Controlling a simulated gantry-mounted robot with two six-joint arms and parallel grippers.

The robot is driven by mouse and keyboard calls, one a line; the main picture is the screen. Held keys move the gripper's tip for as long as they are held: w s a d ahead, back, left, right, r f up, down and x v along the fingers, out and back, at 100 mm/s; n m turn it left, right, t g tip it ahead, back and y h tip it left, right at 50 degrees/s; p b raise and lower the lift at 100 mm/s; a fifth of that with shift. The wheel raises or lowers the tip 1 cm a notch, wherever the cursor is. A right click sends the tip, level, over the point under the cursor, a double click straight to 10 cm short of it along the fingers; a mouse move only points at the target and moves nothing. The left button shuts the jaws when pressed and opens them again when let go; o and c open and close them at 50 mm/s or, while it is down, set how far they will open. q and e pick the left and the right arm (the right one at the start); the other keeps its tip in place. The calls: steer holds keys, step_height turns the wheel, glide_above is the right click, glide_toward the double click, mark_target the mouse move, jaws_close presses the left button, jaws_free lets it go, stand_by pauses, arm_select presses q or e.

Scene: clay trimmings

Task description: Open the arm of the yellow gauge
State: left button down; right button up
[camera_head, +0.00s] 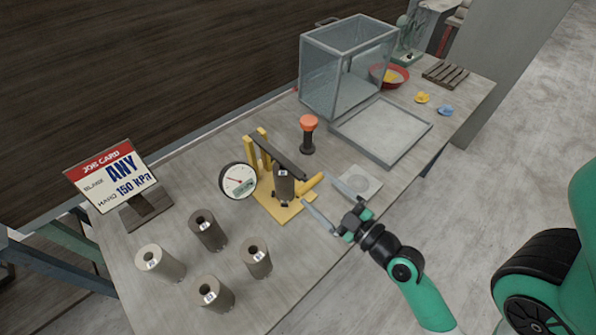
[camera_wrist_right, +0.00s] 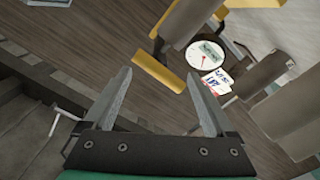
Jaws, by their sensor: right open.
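The yellow gauge (camera_head: 281,208) stands on the table, with a round white dial (camera_head: 238,180) at its left and a dark bar (camera_head: 276,158) across its top. A dark cylinder (camera_head: 284,187) stands upright in its frame. A yellow handle (camera_head: 310,185) sticks out on its right side. My right gripper (camera_head: 319,191) is open, its fingertips pointing at the handle. In the right wrist view, the yellow handle (camera_wrist_right: 157,66) lies ahead between the open fingers, and the dial (camera_wrist_right: 205,55) shows beyond. I cannot tell whether the fingers touch the handle. My left gripper is not in view.
Several cylinders (camera_head: 206,230) stand front left, before a job card (camera_head: 112,174). An orange-topped tool (camera_head: 308,133) stands behind the gauge. A glass box (camera_head: 345,65), a tray (camera_head: 415,145) and a red bowl (camera_head: 377,77) are farther back. A pale square plate (camera_head: 359,183) lies beside the gripper.

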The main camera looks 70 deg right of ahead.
mark_target(303, 178)
steer(key=p+x, duration=0.1)
steer(key=x, duration=0.7)
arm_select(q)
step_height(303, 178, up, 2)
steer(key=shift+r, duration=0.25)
arm_select(e)
steer(key=shift+r, duration=0.1)
jaws_close()
